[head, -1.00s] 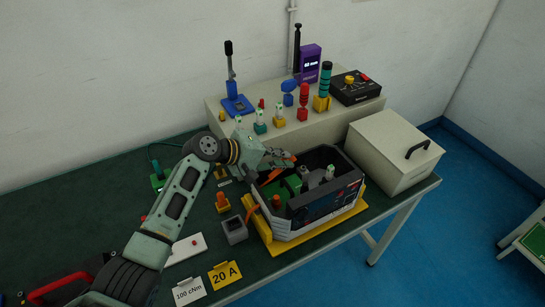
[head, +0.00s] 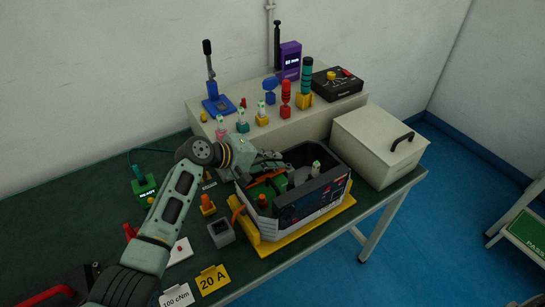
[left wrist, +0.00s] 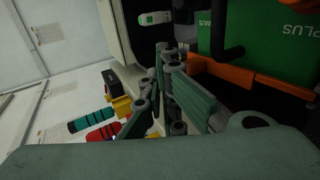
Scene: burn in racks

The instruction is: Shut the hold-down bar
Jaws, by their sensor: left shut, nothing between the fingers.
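The open grey-and-black case (head: 319,204) stands on a yellow base on the green bench. Inside it are a green block (head: 279,183) and an orange bar (head: 266,178), which looks like the hold-down bar. In the left wrist view the orange bar (left wrist: 262,82) runs along the edge of the green block (left wrist: 262,35) marked "PLUS". My left gripper (head: 272,160) is at the case's back-left rim, just above the bar. Its fingers (left wrist: 170,90) are shut and empty beside the bar; I cannot tell whether they touch it. My right gripper is out of view.
A cream box with a black handle (head: 375,150) stands right of the case. A raised cream shelf (head: 290,130) behind holds several coloured parts and a black control box (head: 338,84). A grey block (head: 221,233) and a yellow "20 A" card (head: 212,280) lie to the left.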

